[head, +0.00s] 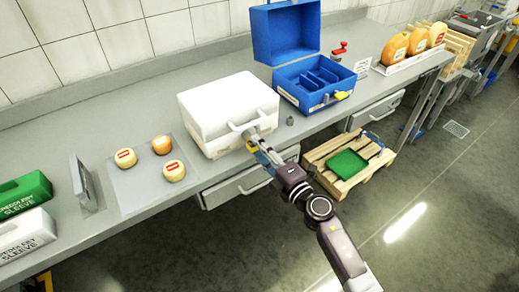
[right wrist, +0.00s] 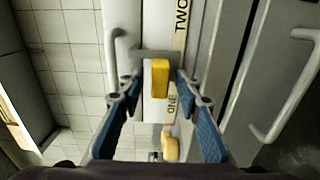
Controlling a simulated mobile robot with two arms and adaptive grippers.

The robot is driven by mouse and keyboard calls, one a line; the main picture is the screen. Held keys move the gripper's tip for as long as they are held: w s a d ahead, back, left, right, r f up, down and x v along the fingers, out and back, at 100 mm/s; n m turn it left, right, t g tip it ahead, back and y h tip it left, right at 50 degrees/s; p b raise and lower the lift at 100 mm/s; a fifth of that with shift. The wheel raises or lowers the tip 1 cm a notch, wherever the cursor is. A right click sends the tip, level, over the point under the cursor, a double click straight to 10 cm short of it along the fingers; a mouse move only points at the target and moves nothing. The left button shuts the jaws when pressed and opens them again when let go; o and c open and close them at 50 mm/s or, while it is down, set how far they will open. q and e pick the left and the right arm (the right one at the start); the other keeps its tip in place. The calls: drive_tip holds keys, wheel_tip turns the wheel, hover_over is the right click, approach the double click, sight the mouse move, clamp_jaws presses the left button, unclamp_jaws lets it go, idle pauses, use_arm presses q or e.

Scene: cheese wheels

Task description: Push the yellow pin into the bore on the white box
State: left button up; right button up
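The white box (head: 228,105) stands closed on the bench with a handle on its front. The yellow pin (right wrist: 159,78) shows in the right wrist view against the box's light front, beside the labels "ONE" and "TWO". In the head view it is a small yellow spot (head: 251,147) low on the box front, partly covered by my gripper. My right gripper (right wrist: 158,75) is open, its blue-padded fingers on either side of the pin with gaps visible. In the head view the right gripper (head: 258,148) is at the box front. I cannot make out the bore. My left gripper is out of view.
A blue open case (head: 309,97) with a yellow part (head: 342,95) stands right of the white box. Several small cheese wheels (head: 161,145) lie on a mat to the left. A drawer (head: 250,186) is below the bench edge. A pallet (head: 347,165) stands on the floor.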

drive_tip(key=v, duration=1.2)
idle(0.5)
